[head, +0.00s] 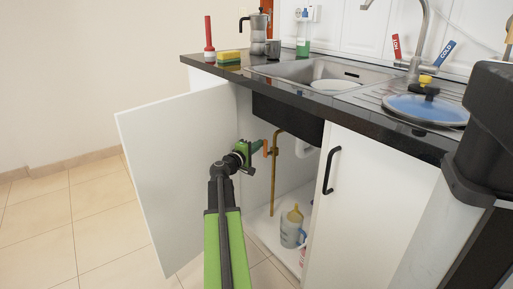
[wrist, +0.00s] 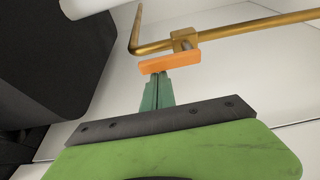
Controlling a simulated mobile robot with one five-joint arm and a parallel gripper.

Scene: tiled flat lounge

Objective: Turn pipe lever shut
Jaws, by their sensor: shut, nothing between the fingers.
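An orange lever (wrist: 169,63) sits on a brass valve body (wrist: 186,41) on a brass pipe (wrist: 240,33) in the wrist view. The lever lies nearly along the pipe's horizontal stretch, slightly tilted. In the head view the lever (head: 265,148) and the upright pipe (head: 275,172) show inside the open cabinet under the sink. My gripper (wrist: 160,76) is shut and empty, its green fingertips right at the lever's near edge; I cannot tell whether they touch. In the head view my gripper (head: 257,147) reaches into the cabinet just left of the lever.
The open white cabinet door (head: 180,170) stands left of my arm, and a closed door (head: 350,210) with a black handle is to the right. A jug (head: 292,228) stands on the cabinet floor. The dark sink basin (head: 285,120) hangs above the pipe.

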